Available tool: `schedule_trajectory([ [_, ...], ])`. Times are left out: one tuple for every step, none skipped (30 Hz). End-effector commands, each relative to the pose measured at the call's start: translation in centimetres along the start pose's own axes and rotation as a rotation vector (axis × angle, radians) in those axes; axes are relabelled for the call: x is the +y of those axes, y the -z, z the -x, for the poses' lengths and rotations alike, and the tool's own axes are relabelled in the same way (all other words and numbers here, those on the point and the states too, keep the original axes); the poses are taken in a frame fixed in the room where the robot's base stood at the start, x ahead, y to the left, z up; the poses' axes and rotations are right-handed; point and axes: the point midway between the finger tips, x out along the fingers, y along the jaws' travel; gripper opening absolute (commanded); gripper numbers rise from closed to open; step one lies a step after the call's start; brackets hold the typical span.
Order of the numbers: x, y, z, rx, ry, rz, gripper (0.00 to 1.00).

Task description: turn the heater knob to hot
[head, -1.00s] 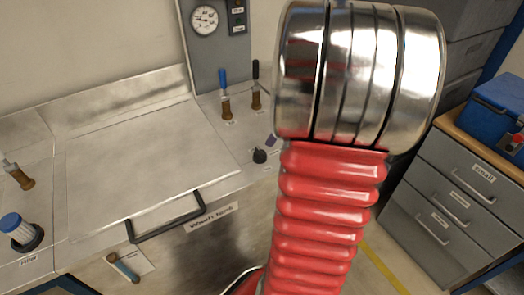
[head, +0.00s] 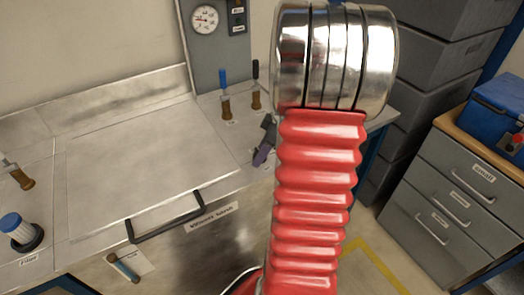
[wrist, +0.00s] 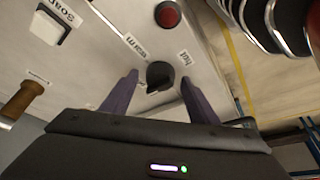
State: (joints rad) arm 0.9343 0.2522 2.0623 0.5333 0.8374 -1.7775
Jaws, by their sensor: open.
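The heater knob (wrist: 159,74) is small, round and black on a pale panel in the wrist view. A "warm" label (wrist: 135,45) is at its upper left and a "hot" label (wrist: 184,58) at its upper right. I cannot tell which way the knob points. My gripper (wrist: 159,79) is open, with one purple finger to the left of the knob and one to the right, apart from it. In the head view, my gripper (head: 263,151) is at the worktop's right front edge, and the knob is hidden there.
A red button (wrist: 169,15) and a "Soap" switch (wrist: 50,28) are beside the knob in the wrist view. Two taps, one blue-topped (head: 224,97) and one black-topped (head: 256,90), stand behind my gripper. A handled lid (head: 140,150) lies to the left.

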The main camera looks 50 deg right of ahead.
Motion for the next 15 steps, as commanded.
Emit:
schedule_trajectory([
  [0.01, 0.00, 0.02, 0.000, 0.000, 0.000, 0.54],
  [0.01, 0.00, 0.02, 0.000, 0.000, 0.000, 0.54],
  [0.01, 0.00, 0.03, 0.000, 0.000, 0.000, 0.54],
  [0.01, -0.01, 0.04, 0.000, 0.000, 0.000, 0.52],
  [0.01, -0.01, 0.04, 0.000, 0.000, 0.000, 0.50],
  [0.02, -0.01, 0.05, 0.000, 0.000, 0.000, 0.47],
  [0.02, -0.01, 0.05, 0.000, 0.000, 0.000, 0.45],
  [0.02, -0.01, 0.05, 0.000, 0.000, 0.000, 0.43],
  [0.02, -0.02, 0.06, 0.000, -0.001, -0.001, 0.40],
  [0.02, -0.02, 0.06, 0.000, -0.001, -0.001, 0.38],
  [0.03, -0.02, 0.06, 0.000, -0.001, -0.001, 0.36],
  [0.03, -0.02, 0.07, 0.000, -0.001, -0.001, 0.33],
  [0.03, -0.02, 0.07, 0.000, -0.001, -0.001, 0.31],
  [0.03, -0.02, 0.07, 0.000, -0.001, -0.001, 0.29],
  [0.03, -0.03, 0.07, 0.000, -0.001, -0.001, 0.26],
])
